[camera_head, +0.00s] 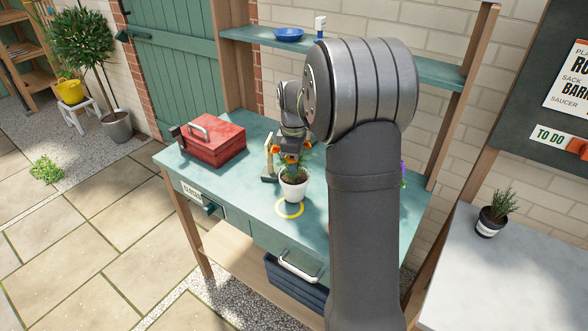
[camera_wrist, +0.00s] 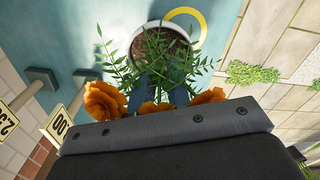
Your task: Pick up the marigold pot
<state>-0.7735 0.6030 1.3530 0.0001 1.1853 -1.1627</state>
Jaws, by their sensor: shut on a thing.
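The marigold pot (camera_head: 294,188) is a white pot with orange flowers and green leaves, upright at the workbench. In the wrist view its pot (camera_wrist: 136,48) holds brown soil, with leaves and orange blooms around my fingers. My gripper (camera_head: 292,153) is above the pot among the flowers, with its fingers (camera_wrist: 167,92) shut on the plant. The leaves partly hide the grip. A yellow ring (camera_head: 289,211) lies on the bench at the pot's near side. I cannot tell whether the pot touches the bench.
A red toolbox (camera_head: 213,139) stands left on the green workbench (camera_head: 245,180). A small stand (camera_head: 269,165) is close left of the pot. My arm hides the bench's right side. A shelf (camera_head: 345,58) with a blue bowl (camera_head: 288,34) is above. A potted herb (camera_head: 490,213) stands far right.

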